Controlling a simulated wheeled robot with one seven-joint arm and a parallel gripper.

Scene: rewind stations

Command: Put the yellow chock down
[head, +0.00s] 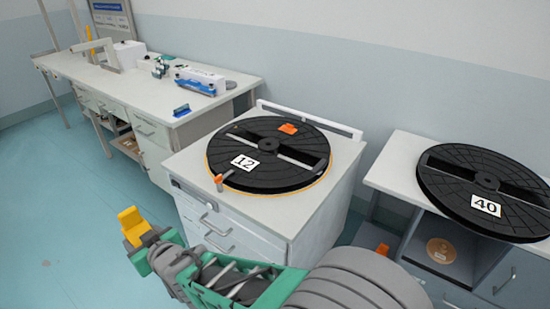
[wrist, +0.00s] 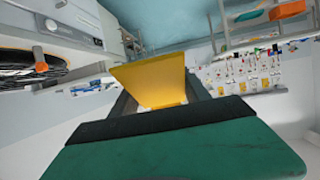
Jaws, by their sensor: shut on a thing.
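The yellow chock (head: 133,226) is held at the tip of my gripper (head: 147,240), at the lower left of the head view. My gripper is shut on it and holds it up in the air, left of the white cabinet with the reel marked 12. In the wrist view the yellow chock (wrist: 153,82) sticks out beyond my gripper (wrist: 160,108). The part of the chock between the fingers is hidden.
A black reel marked 12 (head: 262,178) lies on a white cabinet (head: 185,160), with an orange piece (head: 288,128) on it. A reel marked 40 (head: 470,180) lies on the right station. A long workbench (head: 100,78) stands at the back left. Floor (head: 60,230) at left is clear.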

